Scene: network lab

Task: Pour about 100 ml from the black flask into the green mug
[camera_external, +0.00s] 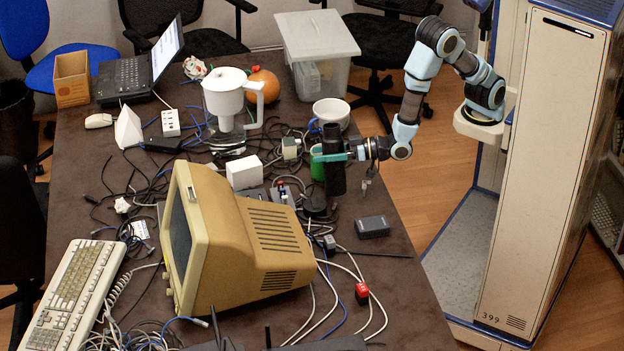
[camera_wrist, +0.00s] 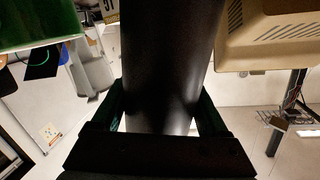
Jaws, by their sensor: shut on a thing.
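The black flask (camera_external: 334,178) stands about upright near the right side of the table in the external view. My gripper (camera_external: 338,155) is shut around its body. In the wrist view the flask (camera_wrist: 165,50) is a dark cylinder between the two fingers of my gripper (camera_wrist: 160,108). The green mug (camera_external: 316,164) is just left of the flask and partly hidden by it. Its green side also shows at the top left of the wrist view (camera_wrist: 38,22). I cannot tell whether the flask touches the table. The mug's inside is hidden.
Tangled cables, a white box (camera_external: 245,172) and a beige monitor (camera_external: 235,240) crowd the table to the left and front. A small dark box (camera_external: 372,227) lies in front, near the right table edge.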

